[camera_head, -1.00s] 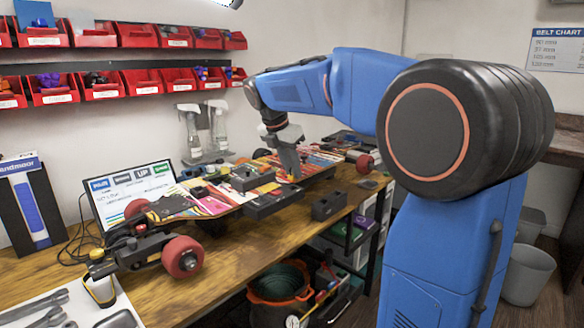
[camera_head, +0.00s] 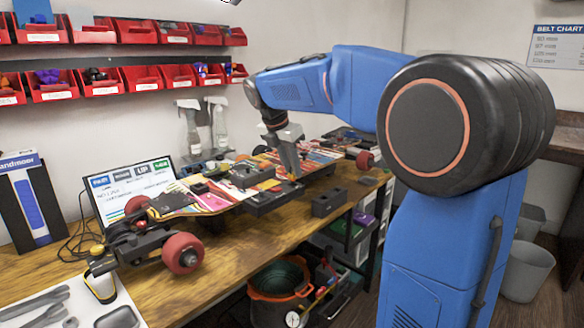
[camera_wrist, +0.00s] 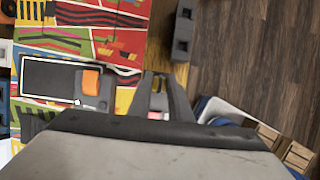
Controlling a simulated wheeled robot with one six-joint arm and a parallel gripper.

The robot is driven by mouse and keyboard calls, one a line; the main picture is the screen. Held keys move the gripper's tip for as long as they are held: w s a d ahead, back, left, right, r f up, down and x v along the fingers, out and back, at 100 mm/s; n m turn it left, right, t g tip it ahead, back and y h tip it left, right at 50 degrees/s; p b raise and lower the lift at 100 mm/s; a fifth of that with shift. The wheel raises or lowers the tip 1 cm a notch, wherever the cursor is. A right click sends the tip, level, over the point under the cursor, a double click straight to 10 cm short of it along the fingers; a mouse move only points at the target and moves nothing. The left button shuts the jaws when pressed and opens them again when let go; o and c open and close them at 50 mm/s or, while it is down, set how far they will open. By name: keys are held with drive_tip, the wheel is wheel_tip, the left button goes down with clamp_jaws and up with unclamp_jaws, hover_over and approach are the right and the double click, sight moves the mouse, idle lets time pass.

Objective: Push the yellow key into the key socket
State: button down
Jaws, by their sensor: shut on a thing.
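My gripper (camera_head: 298,176) points down at the near edge of the colourful skateboard deck (camera_head: 207,200), beside a long black box (camera_head: 268,203). In the wrist view my gripper (camera_wrist: 157,78) has its two dark fingers close together, shut on the yellow key (camera_wrist: 157,86). Only a sliver of the key shows between the fingers. In the wrist view a dark case with an orange part (camera_wrist: 90,80) lies to the left of the fingers. The key socket is not clearly made out; the fingers hide the spot under them, and I cannot tell whether the key touches it.
A small dark block (camera_head: 329,202) stands on the wooden bench (camera_head: 225,245) to the right of the gripper; it also shows in the wrist view (camera_wrist: 183,32). Red wheels (camera_head: 183,253) and a laptop (camera_head: 130,190) are at left.

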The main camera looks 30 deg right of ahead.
drive_tip(key=shift+f, duration=1)
idle(2.0)
drive_tip(key=c, duration=1.3)
unclamp_jaws()
drive_tip(key=shift+o, duration=0.2)
drive_tip(key=shift+r, duration=1.55)
drive_tip(key=shift+r, duration=3)
